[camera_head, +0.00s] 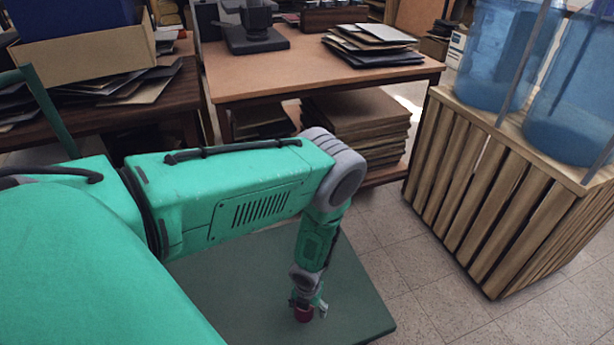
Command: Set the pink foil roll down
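My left gripper (307,302) points straight down over a dark green flat top (230,290) at the bottom of the view. The pink foil roll (303,314), a small dark pink-red cylinder, is upright directly beneath the gripper. The fingertips are on either side of its upper part. The gripper is too small here to tell whether the fingers press on the roll or stand apart from it. I cannot tell whether the roll's base touches the green top. My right gripper is not in view.
A wooden table (285,75) with a stack of dark folders (372,45) stands behind. A slatted wooden crate (480,190) with blue containers (505,50) is at the right. Tiled floor (425,280) is clear right of the green top.

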